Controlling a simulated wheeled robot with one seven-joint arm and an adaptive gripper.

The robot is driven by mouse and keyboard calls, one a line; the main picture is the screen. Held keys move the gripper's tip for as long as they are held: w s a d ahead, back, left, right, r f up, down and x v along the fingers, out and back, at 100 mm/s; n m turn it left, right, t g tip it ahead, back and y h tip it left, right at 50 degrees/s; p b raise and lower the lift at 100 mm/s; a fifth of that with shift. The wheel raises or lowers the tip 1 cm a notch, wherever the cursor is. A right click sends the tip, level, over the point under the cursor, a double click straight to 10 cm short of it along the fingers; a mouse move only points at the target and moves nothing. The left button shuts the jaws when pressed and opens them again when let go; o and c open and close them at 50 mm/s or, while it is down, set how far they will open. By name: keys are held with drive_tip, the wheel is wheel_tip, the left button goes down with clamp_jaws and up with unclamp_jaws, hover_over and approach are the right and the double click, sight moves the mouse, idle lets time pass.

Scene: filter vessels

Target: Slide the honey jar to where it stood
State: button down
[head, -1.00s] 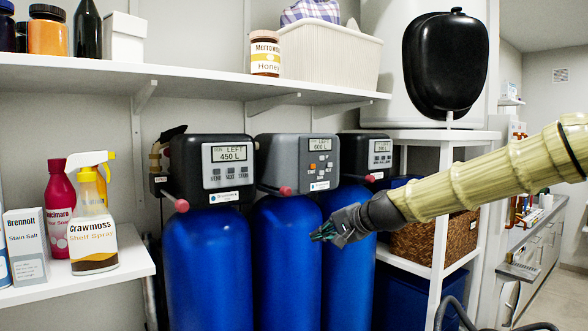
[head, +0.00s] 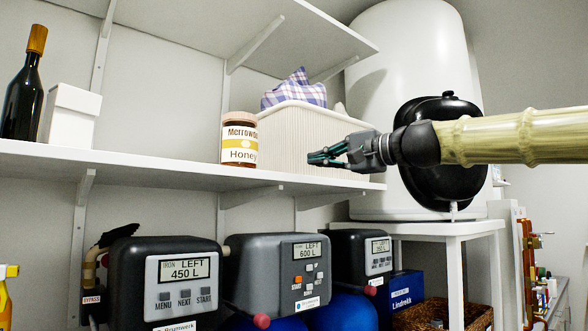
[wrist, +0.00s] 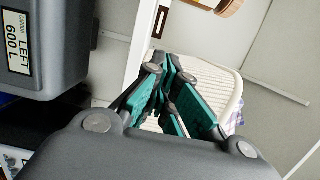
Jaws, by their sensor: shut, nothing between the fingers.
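The honey jar (head: 239,140), labelled "Merrowood Honey", stands upright on the white shelf (head: 150,163), in front of the left end of a cream ribbed basket (head: 300,137). In the wrist view part of the jar (wrist: 229,7) shows at the top edge, and the basket (wrist: 222,84) lies beyond the fingers. My gripper (head: 312,157) is shut and empty, pointing left in front of the basket, to the right of the jar and apart from it. It also shows in the wrist view (wrist: 155,68). The jar's earlier standing place is not marked.
A white box (head: 70,117) and a dark bottle (head: 23,90) stand further left on the shelf. Between box and jar the shelf is clear. A higher shelf (head: 230,30) hangs above.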

sight(292, 159)
drive_tip(key=p+x, duration=0.1)
drive_tip(key=x, duration=0.1)
drive_tip(key=p+x, duration=0.1)
drive_tip(key=x, duration=0.2)
drive_tip(key=p+x, duration=0.1)
drive_tip(key=x, duration=0.2)
drive_tip(key=shift+s+a+r+p, duration=0.35)
drive_tip(key=shift+s, duration=0.05)
drive_tip(key=a, duration=0.1)
drive_tip(key=s+a+p, duration=0.1)
drive_tip(key=a, duration=0.1)
drive_tip(key=shift+s+r, duration=0.15)
drive_tip(key=shift+s, duration=0.1)
drive_tip(key=shift+a+p, duration=0.3)
drive_tip(key=shift+p, duration=0.05)
drive_tip(key=shift+s+a, duration=0.2)
drive_tip(key=shift+s, duration=0.25)
drive_tip(key=shift+w, duration=0.15)
